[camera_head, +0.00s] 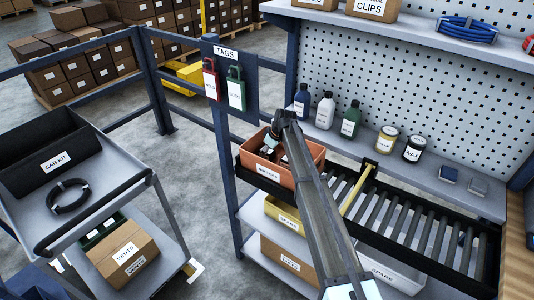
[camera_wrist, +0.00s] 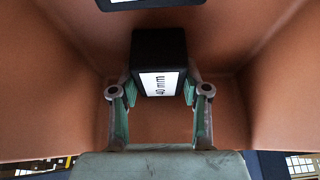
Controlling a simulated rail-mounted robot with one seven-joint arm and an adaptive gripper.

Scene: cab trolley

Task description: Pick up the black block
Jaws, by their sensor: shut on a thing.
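The black block (camera_wrist: 160,50) carries a white label reading "40 mm" and shows in the wrist view between my fingers. My gripper (camera_wrist: 160,92) is shut on it, with a green pad against each side. The block is inside the orange bin (camera_wrist: 60,100); I cannot tell whether it touches the bin floor. In the head view the orange bin (camera_head: 310,180) stands at the left end of the roller shelf. My gripper (camera_head: 272,150) reaches down into it, and dark shapes beside it are partly hidden by my arm.
Another dark labelled item (camera_wrist: 150,2) lies at the top edge of the wrist view. A yellow bar (camera_head: 358,190) crosses the rollers (camera_head: 430,230) right of the bin. Bottles (camera_head: 325,110) and tins stand on the shelf behind. A trolley (camera_head: 110,185) stands at left.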

